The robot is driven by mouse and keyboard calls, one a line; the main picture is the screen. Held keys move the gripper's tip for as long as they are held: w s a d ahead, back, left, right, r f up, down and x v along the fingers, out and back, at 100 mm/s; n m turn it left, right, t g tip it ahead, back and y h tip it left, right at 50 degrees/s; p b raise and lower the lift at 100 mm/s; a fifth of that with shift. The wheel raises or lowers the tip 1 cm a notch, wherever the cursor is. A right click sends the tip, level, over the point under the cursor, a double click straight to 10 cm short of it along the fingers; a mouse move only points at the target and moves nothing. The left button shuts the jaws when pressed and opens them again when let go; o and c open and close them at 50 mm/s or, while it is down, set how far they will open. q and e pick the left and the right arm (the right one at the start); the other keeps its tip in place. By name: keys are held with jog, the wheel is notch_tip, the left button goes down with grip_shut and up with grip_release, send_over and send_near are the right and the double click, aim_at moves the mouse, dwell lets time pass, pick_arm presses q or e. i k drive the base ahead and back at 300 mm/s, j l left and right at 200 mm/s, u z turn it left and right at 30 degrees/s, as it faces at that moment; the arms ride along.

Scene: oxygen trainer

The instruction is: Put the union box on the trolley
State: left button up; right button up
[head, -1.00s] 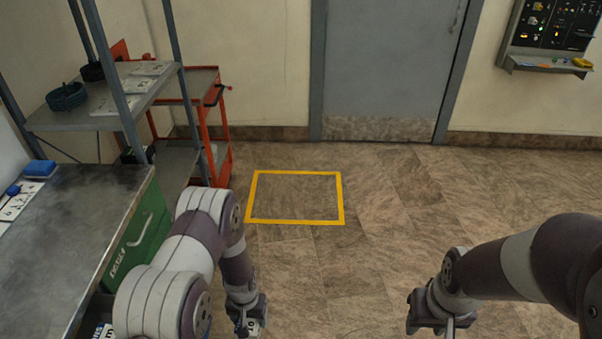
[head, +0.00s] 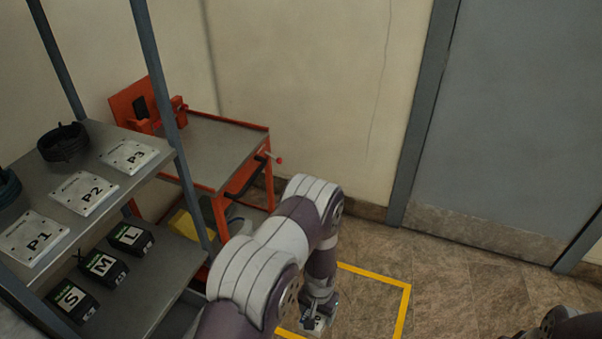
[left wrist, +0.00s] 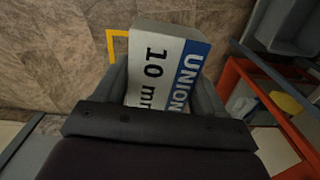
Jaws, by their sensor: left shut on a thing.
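The union box (left wrist: 165,65) is a white box with a blue band, lettered "UNION" and "10 m…", and it fills the middle of the left wrist view. My left gripper (left wrist: 165,85) is shut on it, with a dark finger on each side. In the head view my left gripper (head: 318,312) hangs low over the floor, and a small pale part of the box shows at its tip. The trolley (head: 215,150) is orange-red with a grey top and stands beyond the shelf, up and left of the gripper. My right gripper is out of view.
A grey shelf rack (head: 160,95) at left holds plates P1, P2, P3 and boxes S, M, L. A vise-like orange fixture (head: 140,100) stands at the trolley's far left; the rest of its top is clear. A yellow floor square (head: 405,300) and a door (head: 500,130) lie right.

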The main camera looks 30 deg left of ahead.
aim_at(206, 164)
jog(key=i+l+u, duration=0.1)
jog(key=i+u, duration=0.3)
jog(key=i+l+u, duration=0.25)
jog(key=i+u, duration=0.15)
jog(key=i, duration=0.15)
jog(key=i+l+u, duration=0.8)
jog(key=l, duration=0.1)
